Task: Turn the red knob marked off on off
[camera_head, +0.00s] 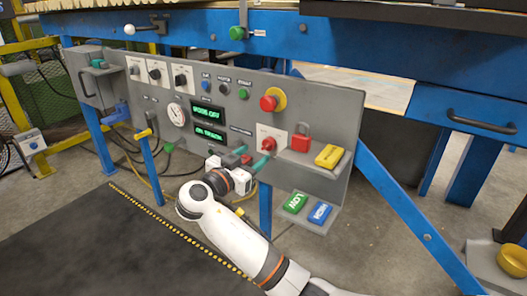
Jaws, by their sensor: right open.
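The red knob (268,144) sits on a white plate at the lower middle of the grey control panel (335,110). The lettering on the plate is too small to read, and I cannot tell which way the knob points. My right gripper (250,157), with teal fingers, is open just left of and below the knob. The fingers look close to the knob, but I cannot tell whether they touch it. My left gripper is not in view.
A red emergency button (270,102) on a yellow ring is above the knob. A red padlock (300,137) and a yellow block (328,156) are to its right. Green (295,203) and blue (319,213) blocks lie on a lower shelf. A blue leg (410,215) slants at right.

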